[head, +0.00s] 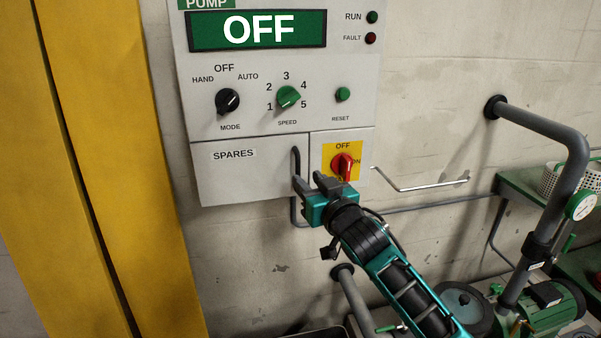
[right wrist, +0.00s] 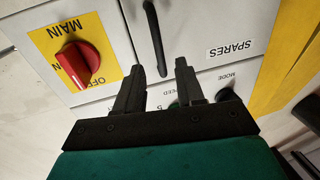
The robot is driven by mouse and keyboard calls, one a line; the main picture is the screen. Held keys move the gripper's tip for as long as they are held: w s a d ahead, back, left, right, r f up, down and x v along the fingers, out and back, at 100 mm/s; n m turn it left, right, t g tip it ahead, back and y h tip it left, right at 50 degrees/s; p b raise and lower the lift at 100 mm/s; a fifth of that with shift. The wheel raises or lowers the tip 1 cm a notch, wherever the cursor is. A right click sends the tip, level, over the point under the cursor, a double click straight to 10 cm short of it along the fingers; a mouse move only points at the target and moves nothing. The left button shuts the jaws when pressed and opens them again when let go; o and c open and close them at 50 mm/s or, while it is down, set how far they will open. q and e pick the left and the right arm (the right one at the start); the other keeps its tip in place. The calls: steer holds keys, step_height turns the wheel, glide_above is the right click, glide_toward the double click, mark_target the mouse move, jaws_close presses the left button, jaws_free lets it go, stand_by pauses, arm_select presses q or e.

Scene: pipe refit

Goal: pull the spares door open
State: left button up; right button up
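The spares door (head: 233,175) is a light grey panel at the lower left of the pump cabinet, and it looks shut, flush with the front. Its dark upright handle (head: 296,160) is near its right edge; my right gripper covers the handle's lower part in the head view. My right gripper (head: 309,179) is open in front of the handle. In the right wrist view the fingers (right wrist: 158,70) are apart and the handle (right wrist: 153,35) lines up with the gap between them. I cannot tell whether they touch it. My left gripper is not in view.
The red main switch (head: 343,167) on its yellow plate is just right of the handle, close to my gripper. A yellow post (head: 110,150) stands left of the cabinet. A thin metal bar (head: 425,188) juts out at the right. Pipes (head: 560,190) and a green pump are lower right.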

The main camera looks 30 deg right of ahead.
mark_target(299, 171)
steer(key=shift+w+d, duration=0.15)
steer(key=shift+w, duration=2.25)
steer(key=shift+c, duration=0.3)
jaws_close()
